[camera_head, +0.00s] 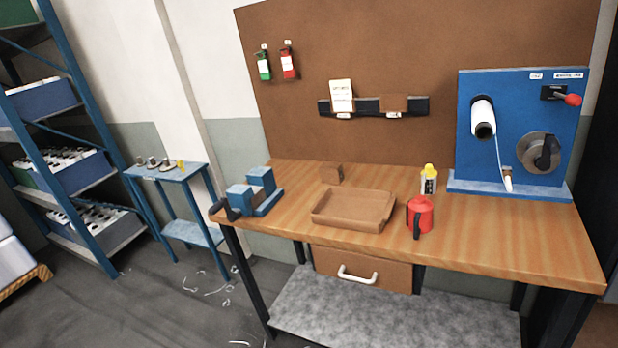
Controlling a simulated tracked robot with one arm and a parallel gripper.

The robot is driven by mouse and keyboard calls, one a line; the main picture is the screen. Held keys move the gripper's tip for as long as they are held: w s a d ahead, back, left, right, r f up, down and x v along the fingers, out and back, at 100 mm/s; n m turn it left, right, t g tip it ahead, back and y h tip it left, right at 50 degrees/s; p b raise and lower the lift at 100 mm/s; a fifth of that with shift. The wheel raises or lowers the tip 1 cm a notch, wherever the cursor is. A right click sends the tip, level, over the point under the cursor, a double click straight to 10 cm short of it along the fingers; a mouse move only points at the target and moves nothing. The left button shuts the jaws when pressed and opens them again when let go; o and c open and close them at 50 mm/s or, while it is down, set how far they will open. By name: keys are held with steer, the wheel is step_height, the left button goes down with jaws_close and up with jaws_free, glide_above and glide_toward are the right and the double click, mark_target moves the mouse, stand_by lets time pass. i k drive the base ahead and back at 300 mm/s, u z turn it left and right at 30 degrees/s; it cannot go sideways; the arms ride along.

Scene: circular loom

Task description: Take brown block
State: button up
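A small brown block (331,173) sits on the wooden workbench (480,240), near its back edge. It stands behind a shallow brown tray (352,222) and is apart from it. Another brown, block-like piece (394,103) rests on the dark rail on the brown back board above. My gripper does not show in this view.
A blue vise (258,192) is at the bench's left end. A red mug (420,215) and a yellow-capped bottle (429,179) stand right of the tray. A blue winding unit (520,130) fills the right back. A blue side table (170,173) and shelving (85,130) stand left.

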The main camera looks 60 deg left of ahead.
mark_target(330, 172)
steer(key=u, duration=1.3)
steer(key=i, duration=0.35)
steer(key=u, duration=0.7)
steer(key=i, duration=1.55)
steer(key=z, duration=0.5)
steer(key=i, duration=1)
steer(key=z, duration=0.5)
steer(key=k, duration=0.7)
steer(key=z, duration=0.25)
